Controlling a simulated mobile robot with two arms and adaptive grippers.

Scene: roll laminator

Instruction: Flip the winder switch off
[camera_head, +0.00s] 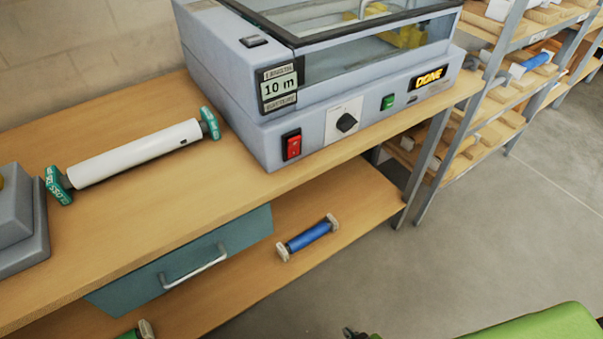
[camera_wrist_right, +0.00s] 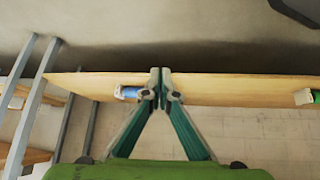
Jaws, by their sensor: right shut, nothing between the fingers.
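The grey winder machine (camera_head: 215,50) stands on the wooden bench. Its front panel carries a red rocker switch (camera_head: 291,145) at the left, a black knob (camera_head: 347,123) on a white plate, a green button (camera_head: 388,102) and a display reading DONE (camera_head: 429,78). A side display reads 10 m (camera_head: 279,87). My right gripper (camera_wrist_right: 160,76) is shut and empty in the right wrist view, with the lower shelf behind its tips. In the head view only part of my green right arm (camera_head: 540,325) shows at the bottom right, well away from the switch. My left gripper is out of view.
A white roll (camera_head: 135,153) with green end pieces lies on the bench (camera_head: 150,210). A teal drawer (camera_head: 180,262) hangs below. A blue roll (camera_head: 308,237) lies on the lower shelf (camera_head: 345,205). A storage rack (camera_head: 500,60) stands at right. Floor in front is open.

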